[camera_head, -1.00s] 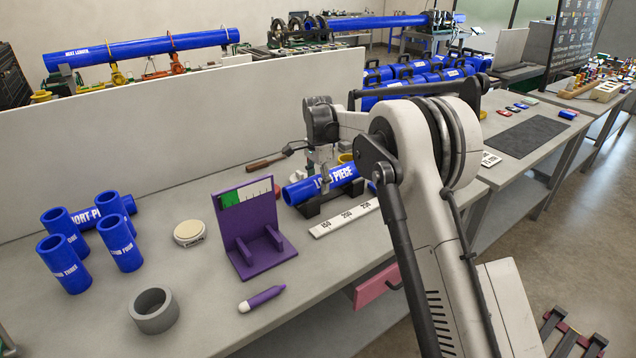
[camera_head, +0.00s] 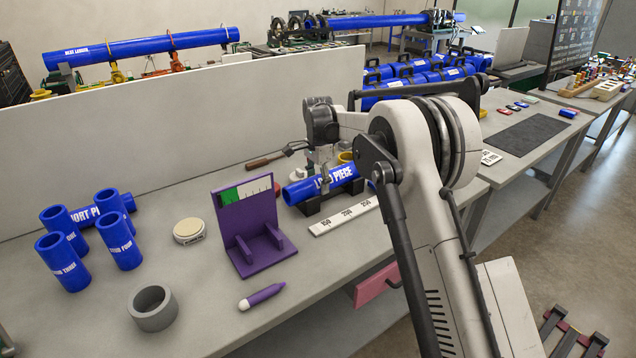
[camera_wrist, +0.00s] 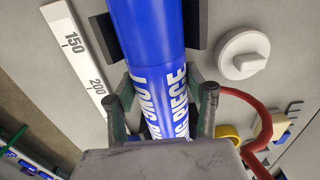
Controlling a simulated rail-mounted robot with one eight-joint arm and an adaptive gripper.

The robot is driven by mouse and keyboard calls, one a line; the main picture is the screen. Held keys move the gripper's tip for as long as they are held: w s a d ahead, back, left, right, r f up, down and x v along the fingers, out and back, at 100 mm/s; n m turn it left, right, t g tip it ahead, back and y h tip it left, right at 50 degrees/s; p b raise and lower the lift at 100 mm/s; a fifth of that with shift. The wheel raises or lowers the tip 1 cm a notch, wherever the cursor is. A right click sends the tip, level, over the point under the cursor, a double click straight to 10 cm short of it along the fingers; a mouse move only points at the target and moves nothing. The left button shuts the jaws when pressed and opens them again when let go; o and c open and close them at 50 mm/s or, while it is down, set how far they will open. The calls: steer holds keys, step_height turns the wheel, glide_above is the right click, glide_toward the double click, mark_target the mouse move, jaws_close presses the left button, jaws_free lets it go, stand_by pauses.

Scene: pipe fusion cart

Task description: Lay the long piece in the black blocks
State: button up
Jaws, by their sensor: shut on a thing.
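The long piece (camera_head: 345,171), a blue pipe with white lettering, lies along the black blocks (camera_head: 312,208) on the bench. In the wrist view the long piece (camera_wrist: 148,35) runs between the dark side walls of a black block (camera_wrist: 104,37). It looks level and seated, but I cannot tell whether it fully touches the bottom of the blocks. My gripper (camera_head: 324,179) reaches down from above and is shut on the long piece near its middle. Its fingers (camera_wrist: 165,100) show on both sides of the pipe in the wrist view. The underside of the pipe is hidden.
A white scale strip (camera_head: 345,215) lies in front of the blocks. A purple stand (camera_head: 250,225), purple marker (camera_head: 262,296), grey ring (camera_head: 153,308) and several blue pipes (camera_head: 120,244) are to the left.

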steer(key=shift+f, duration=0.25)
stand_by(0.3)
steer(key=o, duration=1.5)
step_height(320, 180, up, 12)
steer(key=shift+r, duration=0.1)
